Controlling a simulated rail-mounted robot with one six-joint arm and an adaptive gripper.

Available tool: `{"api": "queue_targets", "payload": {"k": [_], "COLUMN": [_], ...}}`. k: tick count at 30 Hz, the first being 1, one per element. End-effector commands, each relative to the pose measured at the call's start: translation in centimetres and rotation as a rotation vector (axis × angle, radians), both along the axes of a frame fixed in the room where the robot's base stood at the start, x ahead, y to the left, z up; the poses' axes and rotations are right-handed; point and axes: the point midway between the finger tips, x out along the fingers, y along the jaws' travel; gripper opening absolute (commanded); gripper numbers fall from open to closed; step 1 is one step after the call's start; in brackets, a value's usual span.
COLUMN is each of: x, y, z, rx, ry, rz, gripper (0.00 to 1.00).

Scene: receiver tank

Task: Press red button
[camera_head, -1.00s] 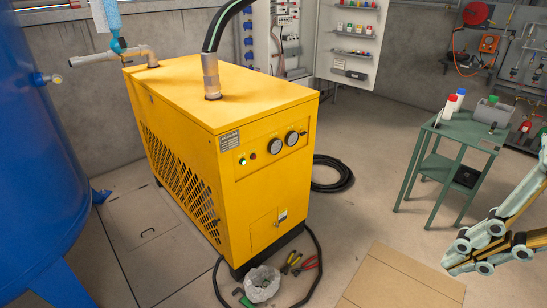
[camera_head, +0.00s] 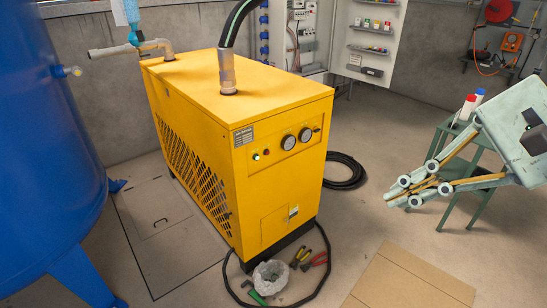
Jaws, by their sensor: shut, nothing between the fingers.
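The red button (camera_head: 267,152) is a small dark red dot on the front panel of the yellow machine (camera_head: 285,200). It sits between a lit green-white button (camera_head: 256,156) on its left and two round gauges (camera_head: 297,139) on its right. My gripper (camera_head: 388,199) is at the right, pale green with tan linkage, its fingertips together and pointing left toward the machine. It is empty and clear of the panel, with a wide gap between them in the picture. Nothing hides the button.
A blue tank (camera_head: 45,130) stands at the left. A green table (camera_head: 468,200) with bottles is partly behind my gripper. A bag (camera_head: 270,277), pliers (camera_head: 315,261) and a black hose lie on the floor at the machine's front. A flat cardboard sheet (camera_head: 410,280) lies at the lower right.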

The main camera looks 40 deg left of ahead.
Motion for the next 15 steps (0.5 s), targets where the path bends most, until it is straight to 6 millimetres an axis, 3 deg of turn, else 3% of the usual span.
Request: {"api": "queue_targets", "payload": {"k": [15], "x": [3.9], "y": [6.6], "z": [-0.3], "rx": [0.118], "ry": [0.138], "rz": [-0.056], "gripper": [0.00]}}
